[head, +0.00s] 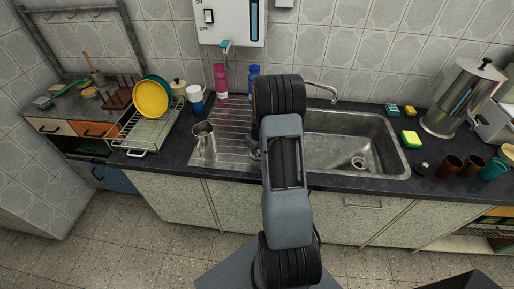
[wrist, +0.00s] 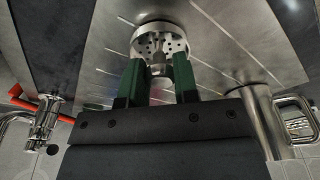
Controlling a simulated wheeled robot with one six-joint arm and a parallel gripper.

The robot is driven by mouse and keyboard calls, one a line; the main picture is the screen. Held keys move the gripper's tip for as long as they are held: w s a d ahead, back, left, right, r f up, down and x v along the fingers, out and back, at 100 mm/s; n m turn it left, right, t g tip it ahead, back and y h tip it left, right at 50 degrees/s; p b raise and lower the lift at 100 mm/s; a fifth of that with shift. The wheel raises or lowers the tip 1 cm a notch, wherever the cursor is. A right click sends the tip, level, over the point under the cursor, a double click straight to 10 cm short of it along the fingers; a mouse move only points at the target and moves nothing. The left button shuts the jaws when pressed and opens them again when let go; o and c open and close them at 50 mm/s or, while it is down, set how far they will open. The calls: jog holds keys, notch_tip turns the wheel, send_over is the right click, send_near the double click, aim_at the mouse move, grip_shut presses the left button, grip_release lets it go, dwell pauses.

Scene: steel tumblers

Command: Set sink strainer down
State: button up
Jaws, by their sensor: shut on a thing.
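The sink strainer (wrist: 160,36) is a round steel piece with small holes and a central knob, at the top middle of the wrist view. My gripper (wrist: 158,66) has its two green fingers shut on the strainer's knob. The strainer is over the ribbed steel drainboard (wrist: 228,50); I cannot tell whether it touches it. In the head view my arm hides the strainer and most of my gripper, beside the drainboard (head: 233,125). The sink basin (head: 335,150), with its drain (head: 358,163), is to the right of my arm.
A steel jug (head: 204,140) stands on the drainboard's left side; it also shows in the wrist view (wrist: 265,115). Pink (head: 220,80) and blue (head: 254,72) bottles stand behind. A dish rack (head: 145,133) is left. A sponge (head: 410,139) and several cups are right of the basin.

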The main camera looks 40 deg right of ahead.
jog(key=shift+f, duration=0.1)
jog(key=o, duration=0.4)
jog(key=shift+f, duration=0.1)
jog(key=o, duration=0.5)
notch_tip(320, 180, up, 12)
jog(key=s+b, duration=0.1)
jog(key=s, duration=0.1)
jog(key=s+a+r, duration=0.3)
jog(key=a+r, duration=0.5)
jog(key=a, duration=0.4)
jog(key=s+a+r, duration=0.1)
jog(key=s+a, duration=0.3)
jog(key=s+a+r+t, duration=0.1)
jog(key=s+a, duration=0.2)
jog(key=s, duration=0.1)
jog(key=s+a+r+t, duration=0.1)
jog(key=s+a, duration=0.3)
jog(key=shift+s+a+r, duration=0.25)
jog(key=shift+a, duration=0.05)
